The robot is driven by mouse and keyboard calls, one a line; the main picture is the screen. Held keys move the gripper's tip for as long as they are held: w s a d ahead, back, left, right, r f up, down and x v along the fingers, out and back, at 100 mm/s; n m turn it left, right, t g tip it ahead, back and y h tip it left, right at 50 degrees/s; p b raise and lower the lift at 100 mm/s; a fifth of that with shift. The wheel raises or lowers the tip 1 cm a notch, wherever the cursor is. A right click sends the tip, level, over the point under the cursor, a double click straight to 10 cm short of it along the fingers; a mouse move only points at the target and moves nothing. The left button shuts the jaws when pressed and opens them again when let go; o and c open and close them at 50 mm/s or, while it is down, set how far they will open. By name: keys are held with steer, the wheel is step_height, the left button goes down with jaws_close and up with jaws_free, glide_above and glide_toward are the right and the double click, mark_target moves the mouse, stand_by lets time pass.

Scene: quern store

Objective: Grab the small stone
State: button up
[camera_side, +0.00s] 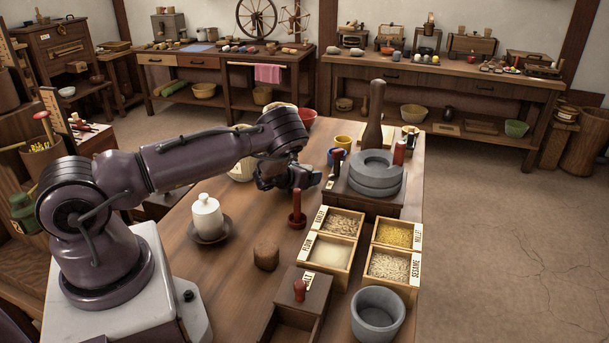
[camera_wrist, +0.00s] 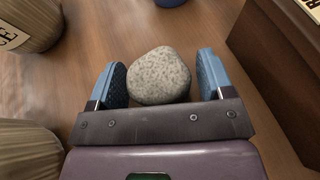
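The small stone (camera_wrist: 160,77) is rounded, pale grey and speckled, and shows in the wrist view on the brown wooden table. My gripper (camera_wrist: 162,60) has its two blue fingers apart, one on each side of the stone. The left finger is very close to the stone; a narrow gap shows on the right. I cannot tell whether the left finger touches it. In the side view, my gripper (camera_side: 310,181) is low over the back half of the table. I cannot make out the stone there; the gripper appears to hide it.
A quern (camera_side: 375,177) on a dark wooden base stands right of my gripper. A red-brown upright peg (camera_side: 297,211) stands close in front. Grain boxes (camera_side: 354,222) and a white lidded jar (camera_side: 207,214) are nearby. In the wrist view, a labelled container (camera_wrist: 28,24) lies left.

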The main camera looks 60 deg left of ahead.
steer(key=shift+c, duration=0.7)
steer(key=shift+r, duration=0.15)
